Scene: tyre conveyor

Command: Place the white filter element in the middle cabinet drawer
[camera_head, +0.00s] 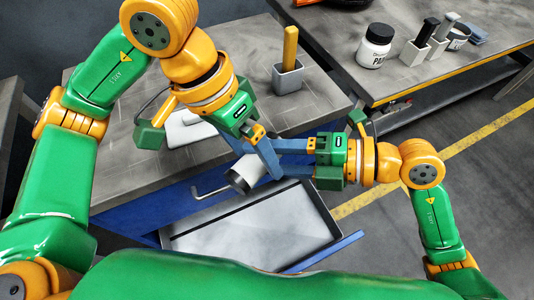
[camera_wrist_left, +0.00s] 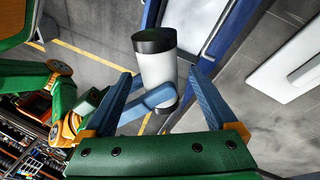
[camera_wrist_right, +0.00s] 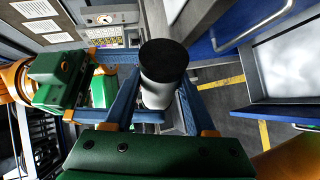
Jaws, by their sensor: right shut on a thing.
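The white filter element (camera_head: 243,176), a white cylinder with dark end caps, is held in the air above the open drawer's back edge. My right gripper (camera_head: 273,160) is shut on it; the fingers lie on both sides of it in the right wrist view (camera_wrist_right: 158,90). My left gripper (camera_head: 260,158) is open, its fingers on either side of the filter with gaps in the left wrist view (camera_wrist_left: 160,85). A right finger crosses the filter there. The cabinet drawer (camera_head: 325,205) is pulled out, its visible floor bare. I cannot tell which drawer level it is.
A grey worktop (camera_head: 120,175) lies behind the drawer, with a grey holder (camera_head: 288,80) and a white flat object (camera_head: 190,128). A bent handle (camera_head: 212,190) sticks out near the filter. A second table (camera_head: 400,60) bears a paint jar (camera_head: 375,47).

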